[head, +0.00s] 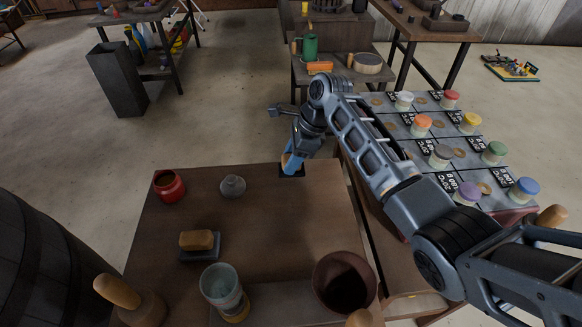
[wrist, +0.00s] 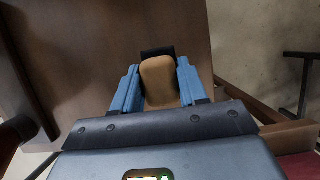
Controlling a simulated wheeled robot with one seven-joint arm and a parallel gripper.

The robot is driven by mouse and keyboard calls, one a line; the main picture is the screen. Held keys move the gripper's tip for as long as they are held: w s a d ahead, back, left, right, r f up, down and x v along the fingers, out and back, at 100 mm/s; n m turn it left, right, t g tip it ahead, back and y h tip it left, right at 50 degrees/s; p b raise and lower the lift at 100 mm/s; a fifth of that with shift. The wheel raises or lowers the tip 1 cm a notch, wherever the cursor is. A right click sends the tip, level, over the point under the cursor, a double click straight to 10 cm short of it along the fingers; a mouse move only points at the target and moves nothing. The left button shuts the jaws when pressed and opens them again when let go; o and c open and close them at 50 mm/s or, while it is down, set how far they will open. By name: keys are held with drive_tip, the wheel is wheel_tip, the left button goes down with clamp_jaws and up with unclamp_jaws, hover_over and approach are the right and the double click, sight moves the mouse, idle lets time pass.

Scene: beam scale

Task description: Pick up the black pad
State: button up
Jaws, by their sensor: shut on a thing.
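The black pad (head: 296,172) is at the far right corner of the brown table, mostly hidden under my gripper in the head view. In the wrist view its dark edge (wrist: 157,51) shows beyond a tan block-shaped grip (wrist: 160,82) on its top. My gripper (head: 290,163) points down over it, its blue fingers on either side of the tan grip in the wrist view (wrist: 157,88). It is shut on the pad by this grip. I cannot tell whether the pad touches the table.
On the brown table (head: 280,235) are a red pot (head: 169,187), a grey knobbed weight (head: 232,187), a tan-topped grey pad (head: 199,247), a glass jar (head: 221,285) and a dark red bowl (head: 326,284). A rack of coloured jars (head: 425,150) stands right.

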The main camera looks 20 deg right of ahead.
drive_tip(key=s+d+r, duration=0.6)
drive_tip(key=s+d, duration=0.2)
drive_tip(key=shift+s+r, duration=0.15)
drive_tip(key=shift+r, duration=0.15)
drive_tip(key=o, duration=0.6)
drive_tip(key=c, duration=0.5)
